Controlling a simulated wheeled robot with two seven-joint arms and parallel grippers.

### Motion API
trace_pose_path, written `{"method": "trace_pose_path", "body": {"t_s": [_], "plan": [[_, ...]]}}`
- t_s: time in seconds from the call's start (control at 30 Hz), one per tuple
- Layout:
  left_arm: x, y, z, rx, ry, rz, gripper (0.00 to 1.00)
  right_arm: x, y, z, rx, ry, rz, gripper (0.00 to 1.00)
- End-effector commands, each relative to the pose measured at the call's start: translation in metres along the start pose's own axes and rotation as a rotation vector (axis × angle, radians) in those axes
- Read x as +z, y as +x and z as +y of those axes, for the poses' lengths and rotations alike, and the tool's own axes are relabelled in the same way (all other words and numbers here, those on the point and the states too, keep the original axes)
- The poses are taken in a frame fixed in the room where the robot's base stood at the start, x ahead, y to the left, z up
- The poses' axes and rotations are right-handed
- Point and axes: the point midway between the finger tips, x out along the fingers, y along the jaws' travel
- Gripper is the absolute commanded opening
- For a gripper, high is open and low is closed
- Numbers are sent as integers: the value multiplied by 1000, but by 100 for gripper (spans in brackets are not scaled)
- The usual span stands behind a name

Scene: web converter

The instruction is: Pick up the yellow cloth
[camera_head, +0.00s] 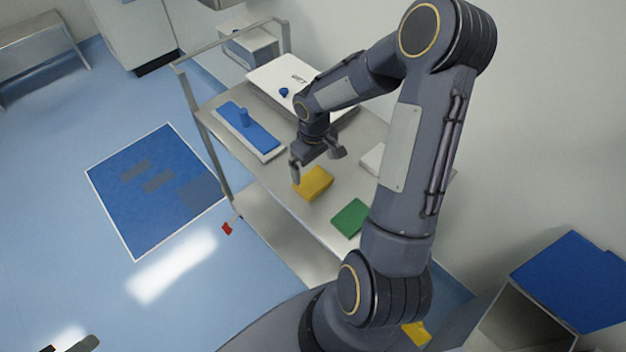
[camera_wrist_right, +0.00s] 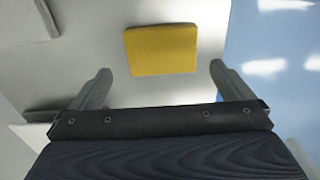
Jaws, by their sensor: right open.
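The yellow cloth (camera_head: 313,184) is a folded block lying on the metal cart top near its front edge. It also shows in the right wrist view (camera_wrist_right: 161,50), ahead of and between the two fingers. My right gripper (camera_head: 318,163) is open above and just behind the cloth, with nothing between its fingers. In the right wrist view the right gripper (camera_wrist_right: 160,82) has its fingers wide apart, wider than the cloth. My left gripper is not in view.
A green cloth (camera_head: 350,218) lies to the right on the cart top (camera_head: 285,178). A blue pad with a handle on a white base (camera_head: 249,129) lies to the left. A white case (camera_head: 284,78) stands behind. A blue mat (camera_head: 150,190) is on the floor.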

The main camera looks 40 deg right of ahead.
Motion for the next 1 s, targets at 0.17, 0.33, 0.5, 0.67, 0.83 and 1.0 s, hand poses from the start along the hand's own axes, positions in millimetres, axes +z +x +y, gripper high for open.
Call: {"method": "trace_pose_path", "body": {"t_s": [0.17, 0.33, 0.5, 0.67, 0.83, 1.0], "plan": [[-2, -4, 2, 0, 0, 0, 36, 0, 20, -2, -4, 0, -4, 100], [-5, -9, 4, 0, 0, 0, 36, -1, 46, -2, -4, -1, -5, 100], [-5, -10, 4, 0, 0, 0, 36, -2, 62, -2, -2, 1, -1, 100], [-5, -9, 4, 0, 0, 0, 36, -2, 64, -2, -1, 1, 1, 100], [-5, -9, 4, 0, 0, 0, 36, -2, 64, -2, -1, 1, 0, 88], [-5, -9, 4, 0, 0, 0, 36, -2, 63, -2, -1, 1, 0, 68]]}}
